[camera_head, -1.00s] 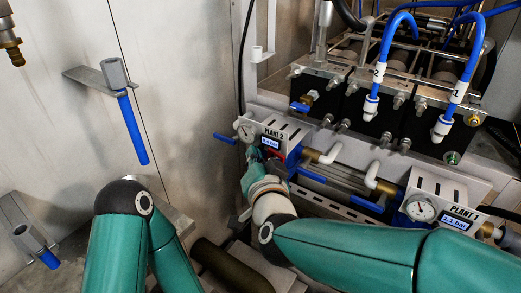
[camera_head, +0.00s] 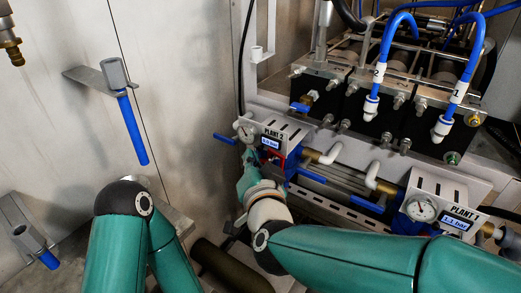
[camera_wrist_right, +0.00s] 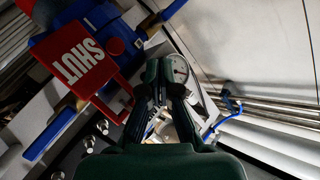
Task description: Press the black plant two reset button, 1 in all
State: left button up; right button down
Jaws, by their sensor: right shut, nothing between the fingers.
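The plant two box (camera_head: 285,135) is a white panel with a small blue-lit display and a round gauge (camera_head: 245,134). I cannot make out a black reset button in either current view. My right gripper (camera_head: 250,158) is just below the left end of this box, under the gauge, partly hidden by its own wrist. In the right wrist view my right gripper (camera_wrist_right: 163,75) has its dark fingers together and empty, beside a round gauge (camera_wrist_right: 180,69). Whether the fingertips touch anything is unclear. My left arm shows at lower left, but its gripper is out of view.
A red SHUT tag (camera_wrist_right: 80,55) stands near the gripper, by a blue valve body (camera_wrist_right: 98,28). Blue-handled valves (camera_head: 312,175) and white pipes lie right of plant two. The plant one box (camera_head: 450,205) is at right. A blue-handled part (camera_head: 132,130) hangs on the left wall.

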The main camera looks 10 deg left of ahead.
jog(key=shift+s, duration=0.1)
jog(key=s, duration=0.1)
jog(key=s+a, duration=0.1)
jog(key=s, duration=0.2)
jog(key=shift+s+a, duration=0.3)
jog(key=shift+a, duration=0.1)
dwell(0.8)
